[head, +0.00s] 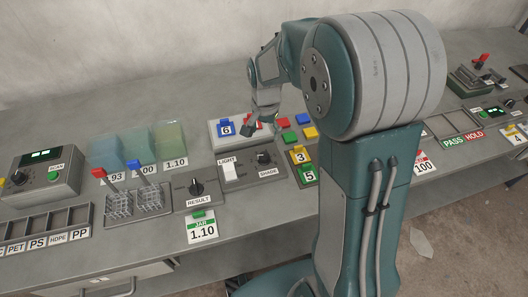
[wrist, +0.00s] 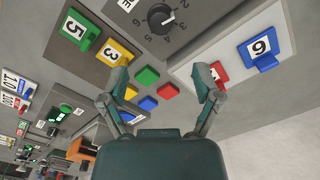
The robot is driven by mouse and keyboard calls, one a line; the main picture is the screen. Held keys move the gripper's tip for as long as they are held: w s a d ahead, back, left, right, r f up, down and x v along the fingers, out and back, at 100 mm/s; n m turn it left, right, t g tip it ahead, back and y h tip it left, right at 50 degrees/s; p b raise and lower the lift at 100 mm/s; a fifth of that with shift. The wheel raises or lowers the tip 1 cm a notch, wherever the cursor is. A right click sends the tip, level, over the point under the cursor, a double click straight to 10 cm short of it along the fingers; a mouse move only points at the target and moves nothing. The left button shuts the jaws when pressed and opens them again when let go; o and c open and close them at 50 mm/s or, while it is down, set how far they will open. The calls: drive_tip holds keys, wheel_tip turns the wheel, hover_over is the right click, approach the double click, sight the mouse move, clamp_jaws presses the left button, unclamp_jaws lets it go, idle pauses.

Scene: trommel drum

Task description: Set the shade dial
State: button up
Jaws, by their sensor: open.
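The shade dial (head: 263,158) is a black round knob on a grey panel marked SHADE, right of the LIGHT switch. In the wrist view the dial (wrist: 160,18) shows at the top centre, with a white pointer mark and small numerals around it. The view is turned, and the pointer aims to the right of the picture, among the numerals. My gripper (head: 250,127) is over the white tray behind the panel. In the wrist view my gripper (wrist: 163,76) has its fingers spread and empty, apart from the dial.
The white tray (head: 214,143) holds a blue tile marked 6 (head: 226,130) and a red tile. Loose coloured blocks (head: 289,136) and tiles marked 3 (head: 299,156) and 5 (head: 309,175) lie right of the panel. The RESULT knob (head: 196,187) stands to its left.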

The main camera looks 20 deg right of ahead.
sight(264, 155)
drive_tip(key=f, duration=0.9)
drive_tip(key=shift+a+f, duration=0.25)
drive_tip(key=shift+a, duration=0.05)
drive_tip(key=shift+d+f, duration=0.15)
drive_tip(key=shift+f, duration=0.35)
drive_tip(key=shift+c, duration=0.3)
clamp_jaws()
